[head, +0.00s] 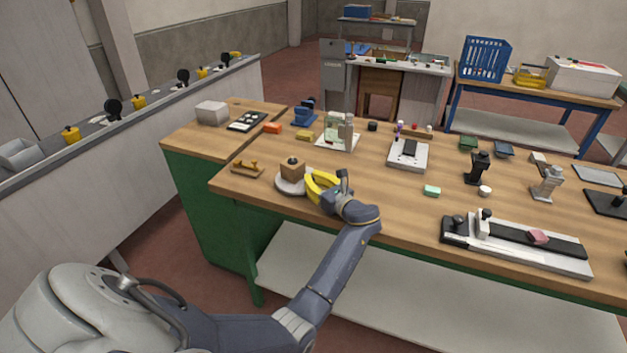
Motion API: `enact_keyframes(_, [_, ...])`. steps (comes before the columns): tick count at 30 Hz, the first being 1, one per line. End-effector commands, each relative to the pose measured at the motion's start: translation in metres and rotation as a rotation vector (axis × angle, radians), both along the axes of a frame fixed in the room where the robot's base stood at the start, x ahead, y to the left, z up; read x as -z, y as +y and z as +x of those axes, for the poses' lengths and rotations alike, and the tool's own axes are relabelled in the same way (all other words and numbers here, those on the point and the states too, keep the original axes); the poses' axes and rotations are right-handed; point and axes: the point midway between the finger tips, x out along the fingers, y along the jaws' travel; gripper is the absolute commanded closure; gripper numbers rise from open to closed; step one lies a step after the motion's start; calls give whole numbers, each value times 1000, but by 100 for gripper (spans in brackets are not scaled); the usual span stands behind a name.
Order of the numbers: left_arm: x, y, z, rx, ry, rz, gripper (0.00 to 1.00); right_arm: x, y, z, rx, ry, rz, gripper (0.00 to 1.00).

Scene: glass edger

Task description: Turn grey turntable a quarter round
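The grey turntable (283,188) is a low round disc near the front left edge of the wooden bench. A brown wooden block (292,171) with a small dark knob on top sits on it. My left gripper (309,184) has yellow fingers and comes in from the right of the turntable. Its fingers look spread, with the tips close to the turntable's right rim. I cannot tell whether they touch it. The fingers and wrist hide part of the right side of the disc. My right gripper is not in view.
A wooden piece with pegs (248,169) lies left of the turntable. A green-and-white stand (338,134) is behind it. A white device (408,155) and a long black-and-white fixture (515,244) lie to the right. A green block (432,190) lies between clear stretches of bench.

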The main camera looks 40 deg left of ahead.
Motion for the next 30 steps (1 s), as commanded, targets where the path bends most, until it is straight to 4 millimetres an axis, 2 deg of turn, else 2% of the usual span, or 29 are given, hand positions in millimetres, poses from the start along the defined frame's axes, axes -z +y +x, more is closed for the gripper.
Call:
enact_keyframes(1, [-10,0,1,-3,-14,12,100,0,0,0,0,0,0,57])
enact_keyframes(5, [-10,1,1,-3,-14,12,100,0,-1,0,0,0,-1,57])
enact_keyframes(6, [-10,1,1,-2,-14,12,90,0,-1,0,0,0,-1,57])
enact_keyframes(14, [-10,1,1,-3,-13,13,60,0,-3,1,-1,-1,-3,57])
enact_keyframes(23, [-10,-2,1,-4,-11,13,59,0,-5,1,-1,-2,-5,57])
enact_keyframes(30, [-5,-28,-7,-1,-7,4,59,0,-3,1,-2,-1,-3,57])
